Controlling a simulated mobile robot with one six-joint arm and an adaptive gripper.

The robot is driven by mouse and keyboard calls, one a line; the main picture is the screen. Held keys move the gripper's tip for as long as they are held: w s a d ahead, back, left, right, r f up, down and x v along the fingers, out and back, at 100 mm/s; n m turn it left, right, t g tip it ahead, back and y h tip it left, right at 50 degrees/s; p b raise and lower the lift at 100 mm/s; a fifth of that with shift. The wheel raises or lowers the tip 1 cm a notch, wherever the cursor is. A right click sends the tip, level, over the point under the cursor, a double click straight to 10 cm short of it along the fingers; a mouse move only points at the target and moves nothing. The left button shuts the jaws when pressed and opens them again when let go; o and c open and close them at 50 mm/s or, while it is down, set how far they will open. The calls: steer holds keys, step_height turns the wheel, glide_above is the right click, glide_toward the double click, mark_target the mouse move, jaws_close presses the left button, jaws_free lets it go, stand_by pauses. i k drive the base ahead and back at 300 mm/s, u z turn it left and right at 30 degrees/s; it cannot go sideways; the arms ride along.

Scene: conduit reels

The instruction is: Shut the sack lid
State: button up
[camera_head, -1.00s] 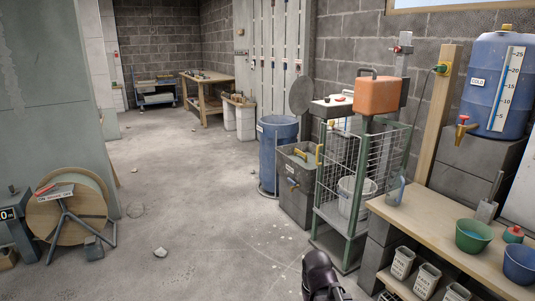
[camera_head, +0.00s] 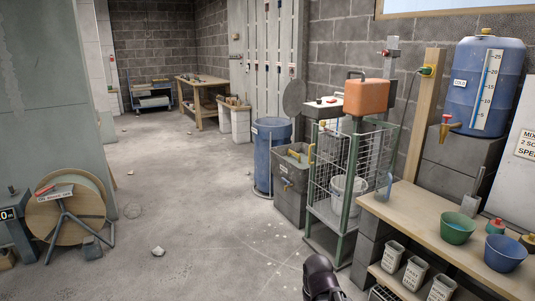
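A blue bin-like sack holder (camera_head: 268,165) with a pale label stands on the floor right of centre. A round dark grey lid (camera_head: 294,97) stands up on edge at its back right, so the top looks open. Whether the lid is hinged to the holder cannot be made out. A black end part of my arm, which looks like my gripper (camera_head: 322,280), shows at the bottom edge, well in front of the holder and apart from it. Its fingers cannot be made out clearly.
A grey tub (camera_head: 292,180) and a green-framed wire cage (camera_head: 340,190) stand right of the blue holder. A wooden bench (camera_head: 415,205) with bowls is at right. A cable reel (camera_head: 65,215) is at left. The concrete floor between is mostly clear, with small rubble (camera_head: 158,251).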

mark_target(295, 94)
steer(key=z, duration=0.1)
steer(key=i, duration=0.95)
steer(key=u, duration=0.05)
